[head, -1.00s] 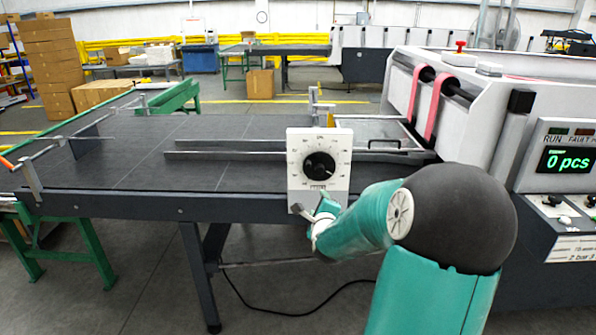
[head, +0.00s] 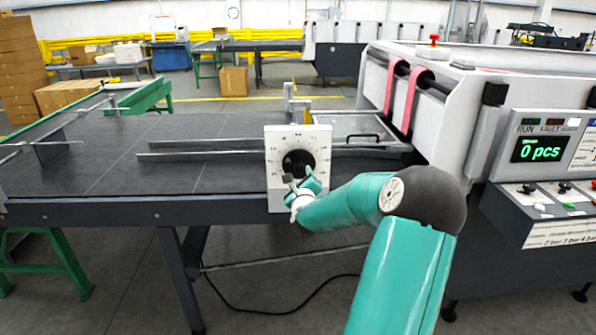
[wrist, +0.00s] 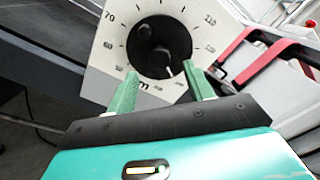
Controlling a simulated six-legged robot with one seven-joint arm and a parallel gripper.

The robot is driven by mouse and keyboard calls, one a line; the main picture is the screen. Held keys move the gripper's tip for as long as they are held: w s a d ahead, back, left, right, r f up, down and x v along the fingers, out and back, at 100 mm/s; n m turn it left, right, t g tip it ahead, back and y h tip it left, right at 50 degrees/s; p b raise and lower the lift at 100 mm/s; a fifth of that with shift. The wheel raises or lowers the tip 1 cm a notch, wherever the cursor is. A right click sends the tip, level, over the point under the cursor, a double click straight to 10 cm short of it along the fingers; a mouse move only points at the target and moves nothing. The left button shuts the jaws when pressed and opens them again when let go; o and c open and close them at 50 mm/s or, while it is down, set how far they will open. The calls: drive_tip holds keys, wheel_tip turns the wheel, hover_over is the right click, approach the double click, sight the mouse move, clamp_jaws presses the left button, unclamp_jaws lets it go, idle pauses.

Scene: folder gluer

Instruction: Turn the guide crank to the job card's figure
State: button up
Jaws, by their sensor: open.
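The guide crank is a black round knob with a pointer (head: 297,163) on a white dial plate (head: 277,147) at the table's front edge. In the wrist view the crank (wrist: 158,47) has a small dark handle on its left side, and its light pointer mark aims down and right. The plate (wrist: 105,52) shows figures such as 70, 60 and 110; some are cut off or blurred. My gripper (head: 300,177) is open just in front of the crank's lower part. I cannot make out a job card.
Two steel guide rails (head: 220,150) lie on the dark feed table (head: 110,150) behind the dial. The white machine with pink belts (head: 404,100) stands at right. Its panel display (head: 540,149) reads 0 pcs. A black cable runs on the floor below.

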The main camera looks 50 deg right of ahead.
sight(300, 170)
drive_tip(key=x, duration=0.5)
drive_tip(key=shift+w+d, duration=0.25)
drive_tip(key=shift+w, duration=0.05)
drive_tip(key=shift+s, duration=0.1)
drive_tip(key=c, duration=1)
